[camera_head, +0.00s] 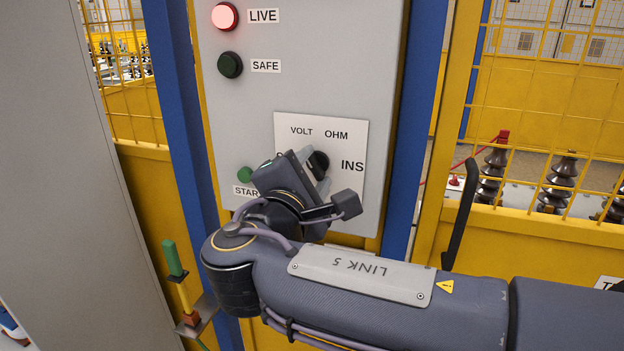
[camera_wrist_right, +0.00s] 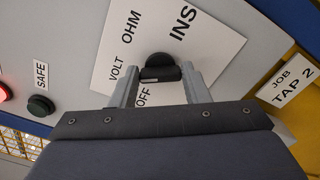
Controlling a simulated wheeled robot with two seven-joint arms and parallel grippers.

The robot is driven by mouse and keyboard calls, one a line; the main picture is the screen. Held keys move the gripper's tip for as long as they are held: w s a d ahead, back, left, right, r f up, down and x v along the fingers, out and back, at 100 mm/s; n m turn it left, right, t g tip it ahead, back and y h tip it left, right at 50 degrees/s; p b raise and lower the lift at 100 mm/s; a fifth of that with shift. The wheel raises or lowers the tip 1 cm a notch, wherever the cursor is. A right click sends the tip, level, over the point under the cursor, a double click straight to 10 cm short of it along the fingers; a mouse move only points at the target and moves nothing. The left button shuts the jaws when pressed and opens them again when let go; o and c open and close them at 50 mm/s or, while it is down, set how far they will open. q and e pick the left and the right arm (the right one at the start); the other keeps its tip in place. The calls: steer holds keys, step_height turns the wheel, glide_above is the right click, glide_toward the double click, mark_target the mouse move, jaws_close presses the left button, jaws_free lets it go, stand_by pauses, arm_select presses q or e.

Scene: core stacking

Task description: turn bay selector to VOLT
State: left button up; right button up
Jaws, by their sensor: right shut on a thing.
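The bay selector is a black knob (camera_head: 319,161) on a white label plate (camera_head: 345,128) on the grey control panel. The plate reads VOLT at upper left, OHM at upper right and INS at right. In the wrist view the knob (camera_wrist_right: 160,64) shows between the fingertips, with OFF partly visible below it. My right gripper (camera_head: 314,170) is shut on the knob, one finger on each side. I cannot tell for sure which label the knob points to. My left gripper is not in view.
A lit red LIVE lamp (camera_head: 224,16) and a dark green SAFE lamp (camera_head: 230,65) are above left. A green START button (camera_head: 244,174) is beside my right wrist. Yellow mesh fencing (camera_head: 545,100) stands to the right, with a black handle (camera_head: 460,212) in front.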

stand_by(0.4)
steer(key=o, duration=1)
steer(key=v, duration=0.8)
